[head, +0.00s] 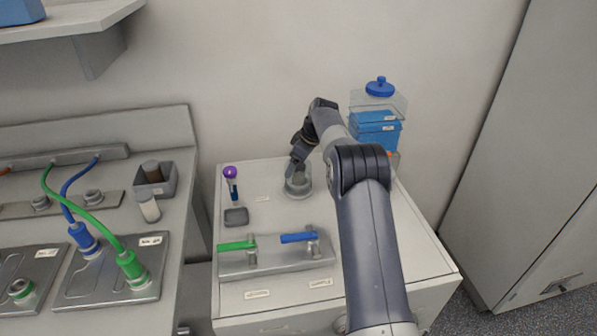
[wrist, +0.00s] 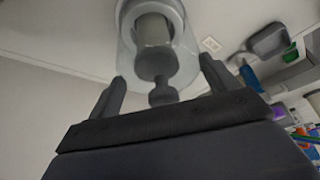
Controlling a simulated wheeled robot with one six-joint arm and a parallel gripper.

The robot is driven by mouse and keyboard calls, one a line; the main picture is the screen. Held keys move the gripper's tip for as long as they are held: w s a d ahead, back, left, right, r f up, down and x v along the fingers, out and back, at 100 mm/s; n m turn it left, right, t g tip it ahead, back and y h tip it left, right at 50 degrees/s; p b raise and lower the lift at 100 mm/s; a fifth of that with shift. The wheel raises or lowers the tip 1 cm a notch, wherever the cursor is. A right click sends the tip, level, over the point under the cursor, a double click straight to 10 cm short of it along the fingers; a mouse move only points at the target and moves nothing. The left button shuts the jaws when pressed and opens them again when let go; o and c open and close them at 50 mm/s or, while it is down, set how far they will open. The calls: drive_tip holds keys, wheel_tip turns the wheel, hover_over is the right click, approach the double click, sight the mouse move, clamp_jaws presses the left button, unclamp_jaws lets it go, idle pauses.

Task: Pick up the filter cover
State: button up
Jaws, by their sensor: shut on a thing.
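The filter cover (wrist: 158,64) is a grey, stepped round piece with a small knob, seen in the wrist view between my two fingers. It is at a round, clear-grey housing (wrist: 184,62) with a pale rim. In the head view, the housing (head: 298,190) stands on the cabinet top, and my gripper (head: 293,168) points down at it. My gripper (wrist: 163,75) is shut on the filter cover. The exact contact of the fingertips is hard to make out. I cannot tell whether the cover is seated or lifted.
A valve block with a green handle (head: 236,246) and a blue handle (head: 298,238) is in front. The cabinet top (head: 400,255) is clear at front right.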

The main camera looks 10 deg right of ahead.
wheel_tip(320, 180, up, 9)
drive_tip(key=shift+r+p, duration=0.15)
drive_tip(key=shift+p, duration=0.2)
drive_tip(key=shift+w+r+m+p, duration=0.15)
drive_tip(key=shift+r+m+p, duration=0.25)
drive_tip(key=shift+r+p, duration=0.35)
drive_tip(key=m+p, duration=0.2)
drive_tip(key=m+h+p, duration=0.1)
drive_tip(key=m+p, duration=0.1)
drive_tip(key=p, duration=0.1)
drive_tip(key=r+m+t+h+p, duration=0.1)
drive_tip(key=m+p, duration=0.1)
drive_tip(key=p, duration=0.1)
drive_tip(key=shift+w+d, duration=0.2)
drive_tip(key=shift+w, duration=0.05)
drive_tip(key=m+p, duration=0.1)
drive_tip(key=m+h+p, duration=0.1)
drive_tip(key=shift+s+t+p, duration=0.25)
drive_tip(key=shift+t+p, duration=0.05)
drive_tip(key=shift+d+f+b, duration=0.1)
drive_tip(key=shift+f+b, duration=3.5)
drive_tip(key=shift+f, duration=1.9)
drive_tip(key=shift+f+b, duration=0.25)
drive_tip(key=shift+b, duration=0.2)
drive_tip(key=o, duration=1)
